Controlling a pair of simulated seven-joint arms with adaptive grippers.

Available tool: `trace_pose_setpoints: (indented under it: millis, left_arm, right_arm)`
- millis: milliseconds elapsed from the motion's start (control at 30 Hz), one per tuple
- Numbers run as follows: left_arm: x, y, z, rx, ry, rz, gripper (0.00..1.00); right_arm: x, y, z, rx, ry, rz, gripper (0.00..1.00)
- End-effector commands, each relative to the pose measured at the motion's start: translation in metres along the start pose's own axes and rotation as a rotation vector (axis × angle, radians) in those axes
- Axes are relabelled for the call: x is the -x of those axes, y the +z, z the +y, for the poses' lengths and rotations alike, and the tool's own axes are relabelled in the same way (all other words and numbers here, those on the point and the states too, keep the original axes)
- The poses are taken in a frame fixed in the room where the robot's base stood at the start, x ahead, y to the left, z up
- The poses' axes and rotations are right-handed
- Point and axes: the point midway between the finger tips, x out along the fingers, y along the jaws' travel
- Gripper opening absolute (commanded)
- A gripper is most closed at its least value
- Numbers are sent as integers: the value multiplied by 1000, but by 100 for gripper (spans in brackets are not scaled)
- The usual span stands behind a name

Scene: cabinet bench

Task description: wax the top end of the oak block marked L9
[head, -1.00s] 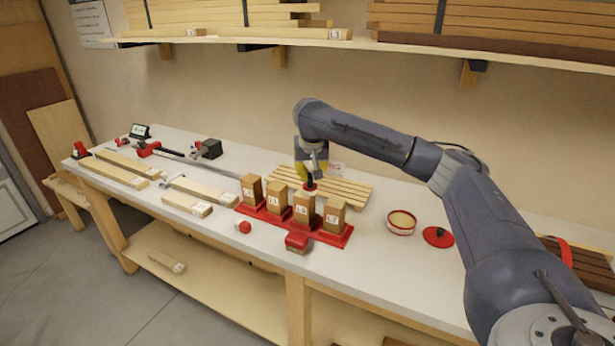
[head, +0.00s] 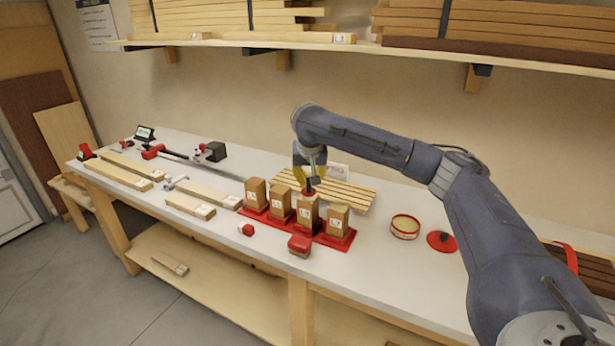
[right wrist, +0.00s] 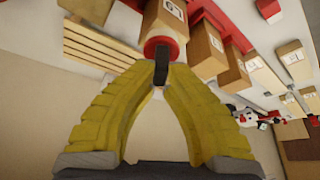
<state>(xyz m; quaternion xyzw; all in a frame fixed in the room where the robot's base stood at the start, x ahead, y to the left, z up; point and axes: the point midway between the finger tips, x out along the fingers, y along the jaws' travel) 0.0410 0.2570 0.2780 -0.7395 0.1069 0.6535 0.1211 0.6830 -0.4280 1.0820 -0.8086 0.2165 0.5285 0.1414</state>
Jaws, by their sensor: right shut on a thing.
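My right gripper (head: 311,177) is shut on the dark handle of a round red applicator (head: 309,192). In the right wrist view its yellow fingers (right wrist: 161,85) close around that handle, and the red applicator head (right wrist: 165,46) shows beyond. The applicator is at the top end of the third oak block from the left (head: 307,216), whose small label looks like L9. Whether it touches the wood is hard to tell. Upright oak blocks stand on either side in a red rack (head: 338,243). An open wax tin (head: 404,228) is right of them. My left gripper is out of view.
A red lid (head: 441,241) lies right of the tin. Boards (head: 125,171) and clamps are at left. A loaded shelf (head: 420,49) runs above.

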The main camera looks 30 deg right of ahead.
Motion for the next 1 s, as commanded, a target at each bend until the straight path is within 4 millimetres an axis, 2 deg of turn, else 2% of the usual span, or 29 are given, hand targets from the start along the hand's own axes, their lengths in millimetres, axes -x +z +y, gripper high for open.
trace_pose_setpoints:
  millis: [333, 800, 1000]
  left_arm:
    - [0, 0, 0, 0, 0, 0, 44]
    - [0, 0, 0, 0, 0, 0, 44]
    - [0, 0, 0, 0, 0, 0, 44]
  right_arm:
    - [5, 12, 3, 1, 0, -2, 0]
    - [0, 2, -17, 1, 0, -1, 0]
    - [-2, 0, -17, 0, 1, -1, 0]
